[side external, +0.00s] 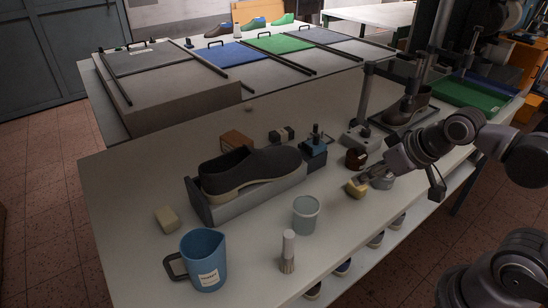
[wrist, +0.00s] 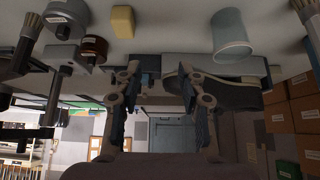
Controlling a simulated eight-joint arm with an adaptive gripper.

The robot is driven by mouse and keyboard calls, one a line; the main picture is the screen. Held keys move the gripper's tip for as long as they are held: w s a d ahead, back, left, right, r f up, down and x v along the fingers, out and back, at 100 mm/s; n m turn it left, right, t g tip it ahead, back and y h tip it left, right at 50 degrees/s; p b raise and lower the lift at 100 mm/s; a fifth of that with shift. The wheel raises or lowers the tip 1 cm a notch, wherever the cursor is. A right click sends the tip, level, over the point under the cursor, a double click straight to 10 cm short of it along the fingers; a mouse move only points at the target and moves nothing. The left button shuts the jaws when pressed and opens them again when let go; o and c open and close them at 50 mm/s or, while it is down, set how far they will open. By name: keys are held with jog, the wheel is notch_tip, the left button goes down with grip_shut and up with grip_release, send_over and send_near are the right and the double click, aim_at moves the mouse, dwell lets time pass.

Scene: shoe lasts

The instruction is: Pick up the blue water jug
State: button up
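The blue water jug (side external: 207,246) stands upright at the front left of the white table in the side view. It has a dark handle on its left and a pale label on its front. I do not see it in the wrist view. My gripper (side external: 372,178) is at the right part of the table, well apart from the jug, close to a small yellow block (side external: 356,188). In the wrist view my gripper (wrist: 163,76) shows two fingers spread apart with nothing held between them.
A white-handled brush (side external: 288,252) and a translucent cup (side external: 306,216) stand right of the jug. A grey tray (side external: 253,198) bearing a dark shoe lies behind it. A cream block (side external: 167,219) is left of the tray. Small jars and a metal stand (side external: 361,137) crowd my gripper.

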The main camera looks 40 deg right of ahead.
jog(key=shift+o, duration=0.4)
jog(key=o, duration=1)
jog(key=w+a+m+g+y, duration=0.3)
jog(key=a+m+g+y, duration=0.1)
jog(key=a, duration=0.6)
jog(key=w+a+r+m+g+y, duration=0.1)
jog(key=w+a+m+g+y, duration=0.35)
jog(key=a, duration=0.55)
jog(key=w+a+m+g+y, duration=0.3)
jog(key=a+m+g+y, duration=0.15)
jog(key=a, duration=0.65)
send_near(195, 279)
jog(key=shift+s+a+f, duration=0.15)
jog(key=shift+a+f, duration=0.05)
jog(key=shift+a, duration=0.3)
jog(key=shift+t+h, duration=0.3)
jog(key=shift+x, duration=3.1)
